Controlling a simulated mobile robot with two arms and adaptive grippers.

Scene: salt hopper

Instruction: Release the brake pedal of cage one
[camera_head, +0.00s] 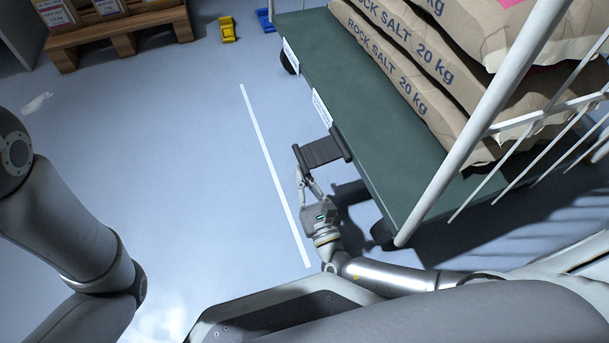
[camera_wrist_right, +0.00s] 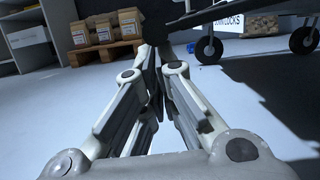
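Cage one is a trolley with a dark green deck (camera_head: 350,115) and white bars, loaded with stacked rock salt bags (camera_head: 400,75). The brake pedal (camera_head: 324,152) is a dark ribbed plate sticking out from the deck's near long side. My right gripper (camera_head: 304,174) is at the pedal's outer, lower end. In the right wrist view its fingers (camera_wrist_right: 153,72) converge closely with the dark pedal (camera_wrist_right: 154,40) seen edge-on between the tips. They appear shut on it; the exact contact is partly hidden. My left gripper is out of view.
A white line (camera_head: 270,165) runs along the floor beside the cage. A wooden pallet (camera_head: 125,40) with boxes stands at the back left. Yellow (camera_head: 227,30) and blue (camera_head: 265,20) items lie on the floor at the back. The floor left of the line is mostly clear.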

